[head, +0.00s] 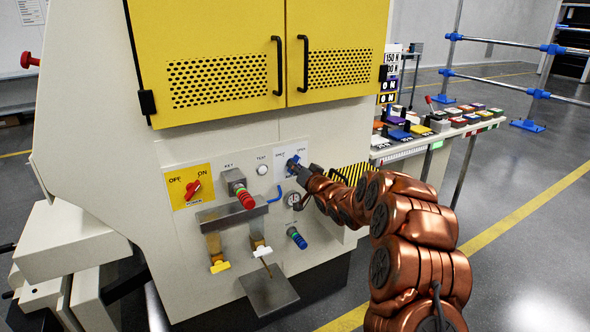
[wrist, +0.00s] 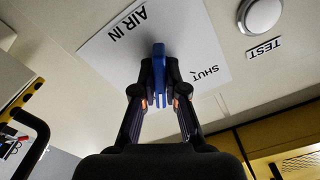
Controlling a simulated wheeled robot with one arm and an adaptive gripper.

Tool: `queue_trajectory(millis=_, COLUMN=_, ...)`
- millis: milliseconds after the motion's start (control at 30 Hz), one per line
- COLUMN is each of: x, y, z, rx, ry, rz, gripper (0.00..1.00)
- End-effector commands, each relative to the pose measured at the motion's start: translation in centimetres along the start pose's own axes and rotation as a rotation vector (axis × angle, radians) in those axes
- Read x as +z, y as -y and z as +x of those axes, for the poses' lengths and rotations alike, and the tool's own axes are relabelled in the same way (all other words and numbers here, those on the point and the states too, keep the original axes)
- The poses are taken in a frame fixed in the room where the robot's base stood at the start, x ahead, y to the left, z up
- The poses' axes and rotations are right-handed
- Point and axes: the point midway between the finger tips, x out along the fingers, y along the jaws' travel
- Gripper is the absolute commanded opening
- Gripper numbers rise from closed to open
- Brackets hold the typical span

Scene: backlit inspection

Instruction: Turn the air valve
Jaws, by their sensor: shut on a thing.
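The air valve's blue handle (head: 291,162) is on the front panel of the machine, on a white label plate. In the wrist view the blue handle (wrist: 158,52) stands between the two fingers, in front of the plate marked "AIR IN" and "SHUT" (wrist: 197,70). My gripper (head: 299,169) reaches the panel from the right and is shut on the handle. It also shows in the wrist view (wrist: 160,72), with a fingertip against each side of the handle. In the head view the gripper partly hides the handle and the plate.
A TEST button (head: 262,170) and a red OFF/ON switch (head: 193,189) lie left of the valve. A ledge (head: 232,213) juts out at lower left. Yellow doors (head: 225,45) overhang above.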

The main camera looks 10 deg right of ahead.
Motion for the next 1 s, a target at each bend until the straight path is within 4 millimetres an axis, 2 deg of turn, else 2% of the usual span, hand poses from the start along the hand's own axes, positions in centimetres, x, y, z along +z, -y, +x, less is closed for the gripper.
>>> queue_trajectory(millis=1000, x=0.14, y=-0.45, z=-0.03, rx=0.002, ry=0.0, rz=-0.962, gripper=0.0)
